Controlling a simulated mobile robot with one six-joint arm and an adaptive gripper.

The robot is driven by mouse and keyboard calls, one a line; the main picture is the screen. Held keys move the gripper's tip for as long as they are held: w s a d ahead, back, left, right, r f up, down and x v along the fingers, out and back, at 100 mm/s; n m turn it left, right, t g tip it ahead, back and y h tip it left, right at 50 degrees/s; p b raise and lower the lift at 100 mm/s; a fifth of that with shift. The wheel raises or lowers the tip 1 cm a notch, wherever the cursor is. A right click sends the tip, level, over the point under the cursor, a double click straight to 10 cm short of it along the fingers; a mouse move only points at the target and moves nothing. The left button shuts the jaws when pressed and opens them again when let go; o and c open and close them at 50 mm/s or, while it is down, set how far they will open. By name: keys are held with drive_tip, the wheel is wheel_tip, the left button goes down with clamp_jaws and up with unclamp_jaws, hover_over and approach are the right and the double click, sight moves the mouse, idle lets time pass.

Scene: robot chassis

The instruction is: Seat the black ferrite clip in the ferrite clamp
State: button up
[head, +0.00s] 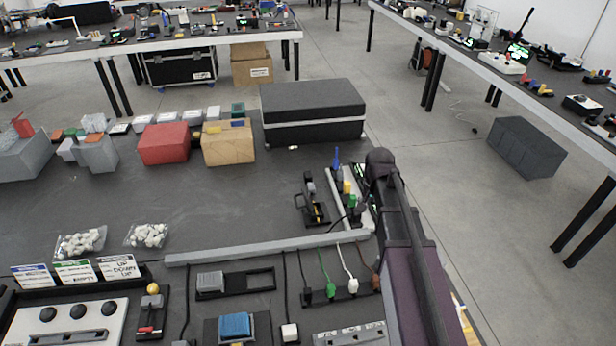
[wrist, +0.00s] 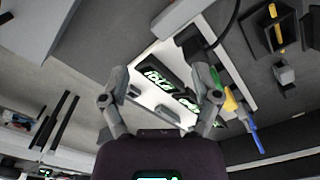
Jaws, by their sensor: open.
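My gripper (wrist: 160,85) is open, its two fingers spread and empty over a white panel (wrist: 150,62) with green-lit displays (wrist: 165,75). In the head view my arm hides most of the gripper. I cannot surely identify the black ferrite clip; a small black block (wrist: 190,40) with a black cable sits near the right finger, apart from it. A black fixture (head: 312,203) stands left of my arm and may be the ferrite clamp; a similar fixture with a yellow bar (wrist: 278,28) shows at upper right in the wrist view.
Blue, yellow and green upright parts (head: 345,187) stand close to my arm. A grey cable duct (head: 265,247) crosses the bench, with several plugs (head: 352,286) in front. A large black case (head: 313,110) stands behind. The middle of the bench is clear.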

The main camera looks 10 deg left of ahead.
drive_tip(key=w+a+r+m+p, duration=0.1)
drive_tip(key=w+a+m, duration=0.2)
drive_tip(key=w+a, duration=0.35)
drive_tip(key=w+a+r+m+p, duration=0.1)
drive_tip(key=w+a+m, duration=0.15)
drive_tip(key=w, duration=0.65)
drive_tip(key=r+m, duration=0.1)
drive_tip(key=m, duration=0.4)
hover_over(308, 174)
drive_tip(key=shift+s+d+p, duration=0.1)
drive_tip(key=shift+d+p, duration=0.15)
drive_tip(key=shift+p, duration=0.1)
drive_tip(key=shift+f, duration=0.15)
wheel_tip(308, 174, down, 8)
drive_tip(key=b, duration=0.8)
drive_tip(key=shift+f+b, duration=0.2)
drive_tip(key=shift+b, duration=0.15)
drive_tip(key=shift+f, duration=0.1)
drive_tip(key=f+b, duration=0.2)
drive_tip(key=b, duration=0.1)
drive_tip(key=shift+a+f, duration=0.25)
drive_tip(key=shift+f, duration=0.15)
drive_tip(key=shift+f+b, duration=1.1)
